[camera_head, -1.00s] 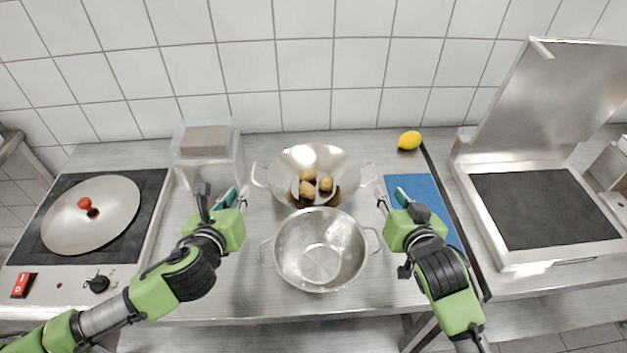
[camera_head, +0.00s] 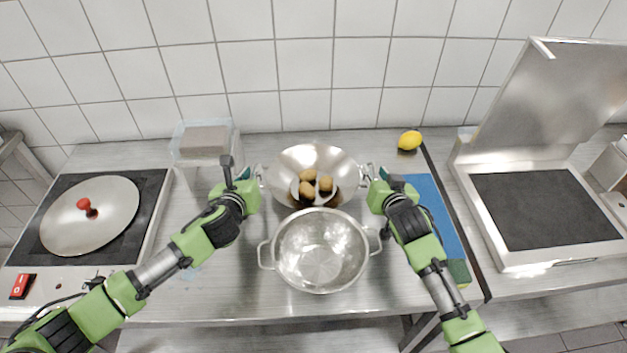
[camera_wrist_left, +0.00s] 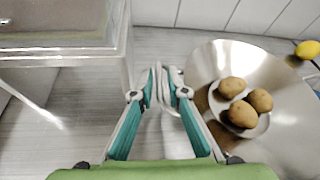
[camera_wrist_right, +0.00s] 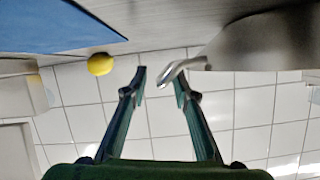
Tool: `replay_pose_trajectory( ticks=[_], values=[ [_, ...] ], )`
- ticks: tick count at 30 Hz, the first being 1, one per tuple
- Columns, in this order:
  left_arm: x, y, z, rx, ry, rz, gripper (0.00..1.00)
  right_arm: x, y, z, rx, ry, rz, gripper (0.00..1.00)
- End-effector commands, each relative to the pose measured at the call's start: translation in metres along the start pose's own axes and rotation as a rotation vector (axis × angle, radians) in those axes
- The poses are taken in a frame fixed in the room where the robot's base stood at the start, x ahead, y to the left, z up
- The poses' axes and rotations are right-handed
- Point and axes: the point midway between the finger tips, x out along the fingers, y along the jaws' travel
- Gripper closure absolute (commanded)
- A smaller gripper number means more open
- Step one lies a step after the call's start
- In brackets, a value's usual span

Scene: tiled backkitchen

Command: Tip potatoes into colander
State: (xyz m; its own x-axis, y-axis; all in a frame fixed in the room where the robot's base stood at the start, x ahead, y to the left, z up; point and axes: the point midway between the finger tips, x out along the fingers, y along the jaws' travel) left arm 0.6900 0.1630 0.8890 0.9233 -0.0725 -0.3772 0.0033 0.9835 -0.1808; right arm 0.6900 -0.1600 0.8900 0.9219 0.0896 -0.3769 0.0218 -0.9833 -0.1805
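A wide metal bowl (camera_head: 288,161) stands at the back, with several brown potatoes (camera_head: 325,184) on its inside; they also show in the left wrist view (camera_wrist_left: 243,113). The metal colander (camera_head: 345,235) stands upright in front of it, empty. My left gripper (camera_head: 254,177) is at the bowl's left handle. In the left wrist view its fingertips (camera_wrist_left: 161,85) stand close on both sides of that handle; whether they grip it is unclear. My right gripper (camera_head: 373,180) is at the bowl's right handle. In the right wrist view its fingers (camera_wrist_right: 161,80) are apart, with the handle (camera_wrist_right: 178,72) between them, nearer one finger.
A clear container (camera_head: 205,162) stands left of the bowl. A hob with a lid (camera_head: 92,215) is at far left. A lemon (camera_head: 409,140) and blue board (camera_head: 437,215) lie right. An open-lidded appliance (camera_head: 540,208) stands further right.

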Motion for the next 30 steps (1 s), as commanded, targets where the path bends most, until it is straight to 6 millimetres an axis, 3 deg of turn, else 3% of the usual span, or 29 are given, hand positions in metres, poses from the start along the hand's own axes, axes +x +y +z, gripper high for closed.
replay_pose_trajectory(
  ticks=[13,15,16,30],
  values=[
    [0.0069,0.0002,0.0003,0.0,0.0,0.001,0.85,0.0069,-0.0001,0.0,0.0,0.0,0.0,0.74],
    [0.0069,0.0002,0.0003,0.0,0.0,0.001,1.0,0.0069,-0.0001,0.0,0.0,0.0,0.0,0.92],
    [0.0069,0.0003,0.0002,0.0,0.0,0.001,1.0,0.0068,-0.0001,0.0,0.0,0.0,0.0,1.0],
    [0.0062,0.0,0.0035,0.002,-0.003,0.0,1.0,0.0059,-0.0009,-0.0037,-0.003,0.005,-0.002,1.0]
  ],
)
